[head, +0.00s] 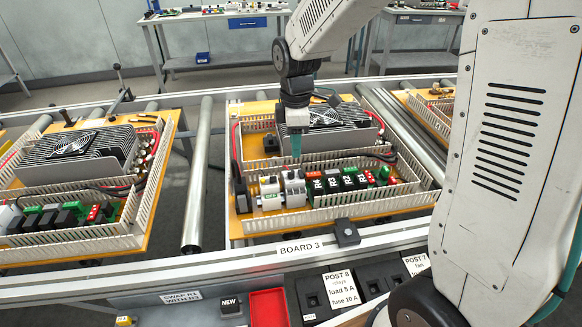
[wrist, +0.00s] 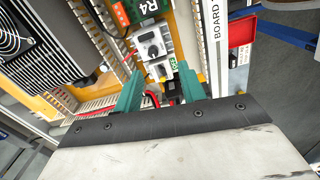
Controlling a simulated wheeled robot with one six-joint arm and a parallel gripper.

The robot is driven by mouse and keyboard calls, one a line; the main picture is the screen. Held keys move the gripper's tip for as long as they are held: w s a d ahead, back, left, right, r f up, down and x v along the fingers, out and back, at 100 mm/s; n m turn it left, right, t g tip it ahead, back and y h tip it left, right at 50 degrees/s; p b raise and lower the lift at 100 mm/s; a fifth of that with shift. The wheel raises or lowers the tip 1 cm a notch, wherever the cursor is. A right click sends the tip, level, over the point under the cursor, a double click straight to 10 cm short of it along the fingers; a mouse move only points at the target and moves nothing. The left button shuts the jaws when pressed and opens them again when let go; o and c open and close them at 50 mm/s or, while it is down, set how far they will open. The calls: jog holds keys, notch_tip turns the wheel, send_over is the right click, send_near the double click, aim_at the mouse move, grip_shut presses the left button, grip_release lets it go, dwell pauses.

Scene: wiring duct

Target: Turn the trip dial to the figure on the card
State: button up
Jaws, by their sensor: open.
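A pale grey module (wrist: 146,36) with a black round dial (wrist: 152,50) sits between the green R4 relay (wrist: 137,10) and my fingers in the wrist view. The dial's scale and setting are too small to read. In the head view the grey modules (head: 293,188) stand in the row left of R4 on board 3. My gripper (head: 296,146) points down above this row, apart from it. In the wrist view my gripper (wrist: 160,92) has its teal fingers spread, with nothing held.
Slotted duct walls (head: 345,208) fence the row in front and behind. A finned black-and-grey unit (head: 335,125) stands behind it. Relays R4 to R1 stand close on the right. A red tray (head: 268,307) and a POST 7 card (head: 416,264) are at the front.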

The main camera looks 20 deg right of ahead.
aim_at(291, 171)
jog(key=w+f, duration=0.1)
jog(key=w+f+n, duration=0.1)
jog(key=f, duration=0.1)
jog(key=shift+a, duration=0.2)
notch_tip(291, 171, down, 7)
jog(key=shift+s+f, duration=0.1)
grip_shut()
